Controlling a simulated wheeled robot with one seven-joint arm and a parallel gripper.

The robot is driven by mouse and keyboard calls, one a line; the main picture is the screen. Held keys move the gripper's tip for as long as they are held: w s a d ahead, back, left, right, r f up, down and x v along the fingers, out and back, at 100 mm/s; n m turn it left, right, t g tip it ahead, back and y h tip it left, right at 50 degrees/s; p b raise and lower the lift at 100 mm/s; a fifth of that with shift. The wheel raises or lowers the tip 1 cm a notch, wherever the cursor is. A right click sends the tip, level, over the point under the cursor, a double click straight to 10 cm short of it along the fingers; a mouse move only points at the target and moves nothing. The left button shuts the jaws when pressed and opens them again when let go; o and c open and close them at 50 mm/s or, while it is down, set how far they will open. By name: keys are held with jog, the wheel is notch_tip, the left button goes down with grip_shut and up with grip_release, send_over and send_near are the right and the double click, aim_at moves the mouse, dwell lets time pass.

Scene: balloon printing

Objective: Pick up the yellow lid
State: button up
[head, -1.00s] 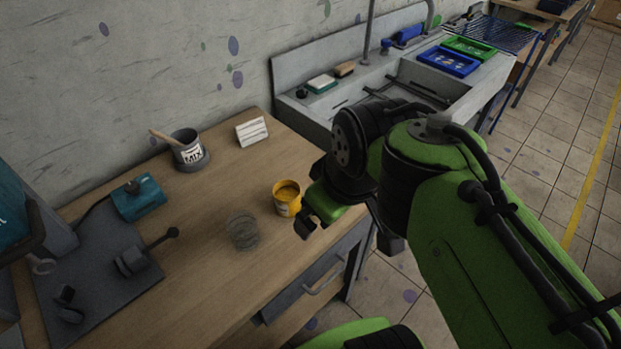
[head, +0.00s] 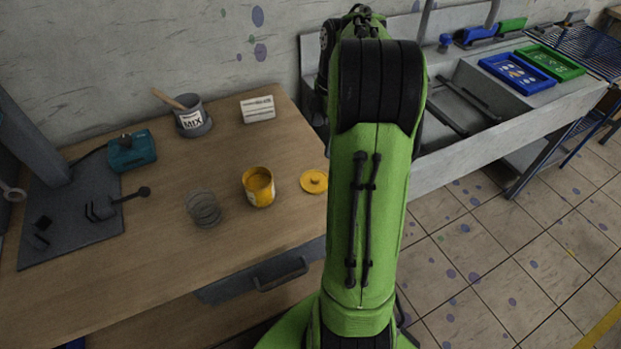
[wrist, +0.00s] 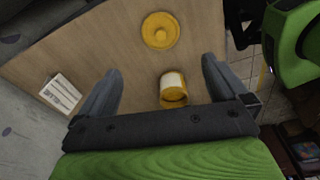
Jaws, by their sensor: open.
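The yellow lid (head: 314,181) is a flat round disc with a small knob. It lies on the wooden table near its right end, to the right of the open yellow can (head: 258,187). In the wrist view the lid (wrist: 160,31) lies ahead of my gripper (wrist: 158,77), between the lines of its two fingers but apart from them. The can also shows in the wrist view (wrist: 173,88), between the fingers and partly hidden by the gripper body. My gripper is open and empty above the table. In the head view my arm hides the gripper.
A MIX pot (head: 193,122) with a stick and a white label block (head: 258,109) stand behind. A teal box (head: 132,151) sits at left. A sink (head: 470,105) adjoins the table at right.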

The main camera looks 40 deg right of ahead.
aim_at(315, 178)
jog(key=f+b, duration=0.1)
jog(key=f, duration=0.3)
jog(key=a+f+b, duration=0.1)
jog(key=f+b, duration=0.1)
jog(key=f, duration=0.3)
jog(key=w+f+b, duration=0.1)
jog(key=f, duration=0.4)
jog(key=shift+a+f, duration=0.2)
jog(key=shift+a, duration=0.15)
jog(key=shift+r, duration=0.1)
jog(key=c, duration=0.8)
